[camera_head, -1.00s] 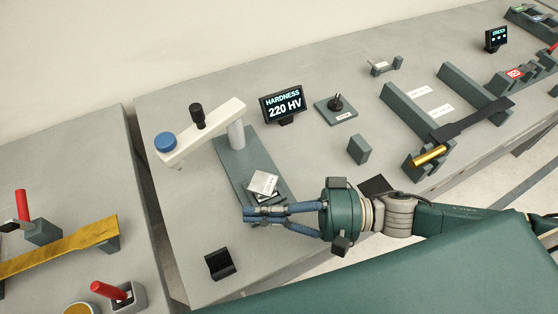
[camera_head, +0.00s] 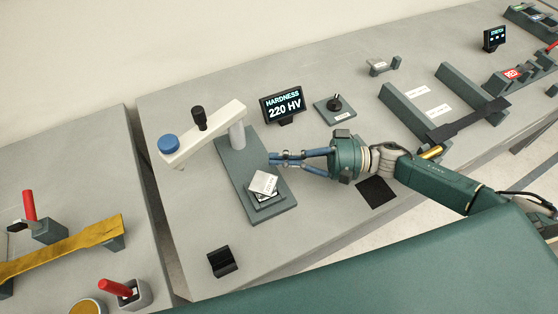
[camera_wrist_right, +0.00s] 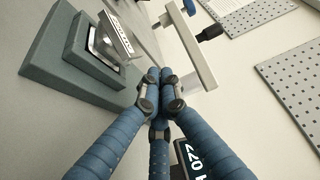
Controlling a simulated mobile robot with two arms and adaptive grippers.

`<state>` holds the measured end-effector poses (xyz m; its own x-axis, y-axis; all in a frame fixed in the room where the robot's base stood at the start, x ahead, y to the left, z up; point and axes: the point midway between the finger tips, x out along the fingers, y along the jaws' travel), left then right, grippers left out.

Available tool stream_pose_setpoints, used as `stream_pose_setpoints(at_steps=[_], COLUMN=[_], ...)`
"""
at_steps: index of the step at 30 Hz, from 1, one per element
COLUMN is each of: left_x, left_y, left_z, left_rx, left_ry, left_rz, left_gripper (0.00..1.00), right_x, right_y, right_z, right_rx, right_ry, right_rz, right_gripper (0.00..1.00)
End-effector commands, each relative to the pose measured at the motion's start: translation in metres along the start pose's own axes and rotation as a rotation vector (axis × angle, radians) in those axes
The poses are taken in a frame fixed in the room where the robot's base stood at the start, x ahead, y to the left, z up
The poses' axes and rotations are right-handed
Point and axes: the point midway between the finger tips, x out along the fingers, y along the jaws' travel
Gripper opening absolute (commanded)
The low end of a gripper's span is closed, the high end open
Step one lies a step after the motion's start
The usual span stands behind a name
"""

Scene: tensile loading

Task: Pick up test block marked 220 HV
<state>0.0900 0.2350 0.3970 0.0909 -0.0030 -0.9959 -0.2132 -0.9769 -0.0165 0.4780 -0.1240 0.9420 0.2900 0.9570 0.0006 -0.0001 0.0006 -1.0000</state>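The test block (camera_head: 264,183) is a small silver block with a white label too small to read. It sits tilted on a dark-framed seat on the grey base (camera_head: 233,170) of the hardness tester. It also shows in the right wrist view (camera_wrist_right: 116,38), at the upper left. My right gripper (camera_head: 271,160) is beside the tester's base, just behind the block and apart from it. Its blue fingers come together at the tips (camera_wrist_right: 160,76) with nothing between them. My left gripper is not in view.
The tester's pale arm (camera_head: 203,136) with a blue knob overhangs the base. A display (camera_head: 284,105) reading "HARDNESS 220 HV" stands behind my gripper. A black holder (camera_head: 221,262) is at the front left, and a black square (camera_head: 376,192) lies near the front edge.

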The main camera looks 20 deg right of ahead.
Motion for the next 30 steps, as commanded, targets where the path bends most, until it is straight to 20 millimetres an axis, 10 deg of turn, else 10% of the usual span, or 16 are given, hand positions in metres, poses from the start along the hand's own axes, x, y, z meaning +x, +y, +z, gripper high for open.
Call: stream_pose_setpoints(at_steps=[30], left_x=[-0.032], left_y=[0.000], left_z=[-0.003], left_rx=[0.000], left_ry=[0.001], left_rz=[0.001], left_gripper=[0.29], right_x=[0.009], right_y=[0.006], right_z=[0.036], right_rx=[-0.001], right_ry=[-0.001], right_rz=[0.001], right_gripper=[0.00])
